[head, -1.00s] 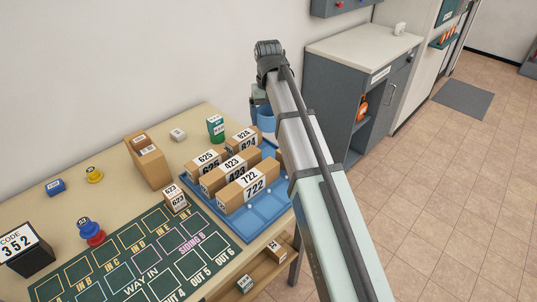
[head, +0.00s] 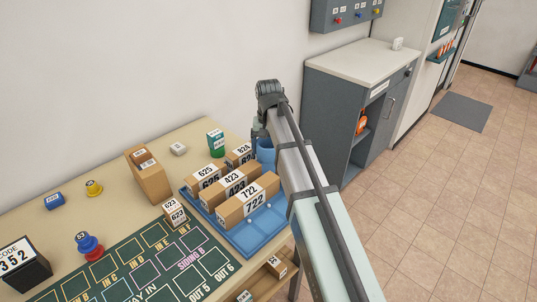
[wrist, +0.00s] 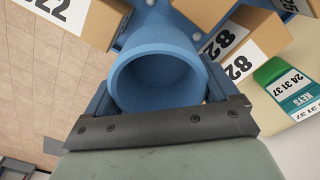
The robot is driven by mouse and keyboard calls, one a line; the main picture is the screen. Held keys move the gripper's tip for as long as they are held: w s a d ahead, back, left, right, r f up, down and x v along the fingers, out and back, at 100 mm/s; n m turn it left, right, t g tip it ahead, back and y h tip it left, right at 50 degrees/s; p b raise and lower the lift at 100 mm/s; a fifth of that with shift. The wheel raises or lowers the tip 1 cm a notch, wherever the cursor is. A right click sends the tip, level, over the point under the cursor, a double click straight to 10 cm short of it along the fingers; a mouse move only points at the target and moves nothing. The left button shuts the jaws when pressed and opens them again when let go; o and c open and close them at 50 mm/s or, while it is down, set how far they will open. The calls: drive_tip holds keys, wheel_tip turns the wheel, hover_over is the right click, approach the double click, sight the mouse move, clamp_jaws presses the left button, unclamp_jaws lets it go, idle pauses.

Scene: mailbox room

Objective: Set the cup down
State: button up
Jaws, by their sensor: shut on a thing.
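My gripper (wrist: 155,88) is shut on the blue cup (wrist: 124,68), with a finger on each side of it in the wrist view. The cup's open mouth faces the wrist camera, and its inside looks empty. In the head view the cup (head: 266,151) shows partly behind my arm, at the far right corner of the blue tray (head: 262,226). The cup looks upright there. I cannot tell whether its base touches the tray.
Labelled cartons stand on the tray, with the 824 carton (head: 240,154) just left of the cup. A green can (head: 216,143) stands behind. A grey cabinet (head: 335,110) stands to the right.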

drive_tip(key=shift+f, duration=1.6)
drive_tip(key=shift+f, duration=0.65)
drive_tip(key=o, duration=0.8)
drive_tip(key=shift+r, duration=0.1)
wheel_tip(320, 180, up, 13)
drive_tip(key=shift+r, duration=0.1)
